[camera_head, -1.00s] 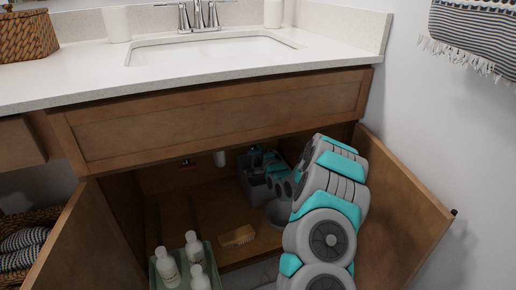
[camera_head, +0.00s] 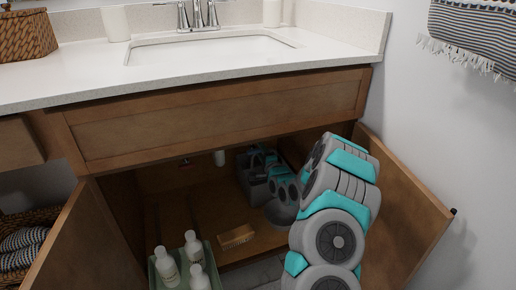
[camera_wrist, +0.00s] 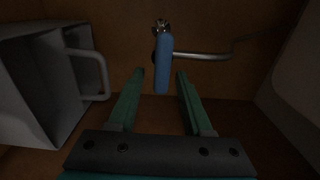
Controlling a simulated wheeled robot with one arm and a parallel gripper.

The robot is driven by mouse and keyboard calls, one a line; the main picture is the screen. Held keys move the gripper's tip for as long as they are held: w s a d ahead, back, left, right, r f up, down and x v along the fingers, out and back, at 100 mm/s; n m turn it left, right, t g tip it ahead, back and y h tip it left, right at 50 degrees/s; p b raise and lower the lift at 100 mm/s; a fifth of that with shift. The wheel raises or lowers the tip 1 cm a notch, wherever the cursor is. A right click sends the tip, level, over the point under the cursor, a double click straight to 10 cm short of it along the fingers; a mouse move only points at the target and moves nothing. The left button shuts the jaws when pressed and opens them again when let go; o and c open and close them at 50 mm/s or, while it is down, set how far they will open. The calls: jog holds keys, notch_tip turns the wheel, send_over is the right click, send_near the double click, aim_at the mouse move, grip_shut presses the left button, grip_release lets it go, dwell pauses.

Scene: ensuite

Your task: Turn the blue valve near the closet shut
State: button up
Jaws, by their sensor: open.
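The blue valve (camera_wrist: 163,65) shows in the wrist view as a long blue handle hanging down from a metal fitting on the cabinet's back wall, with a metal pipe running right from it. My gripper (camera_wrist: 160,80) is open and empty, its two green fingers pointing at the valve. The handle appears between the fingertips in the picture, with its lower end near them; I cannot tell whether it is between them in depth. In the head view my arm reaches into the open sink cabinet, and I cannot make out the blue handle clearly there.
A grey caddy (camera_wrist: 40,85) with a handle stands close left of my fingers. A pale curved surface (camera_wrist: 295,75) is at the right. A tray of white bottles (camera_head: 192,262) and a brush (camera_head: 237,236) are on the cabinet floor. Open doors (camera_head: 85,245) flank the opening.

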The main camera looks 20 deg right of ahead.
aim_at(261, 152)
jog(key=shift+s, duration=2.65)
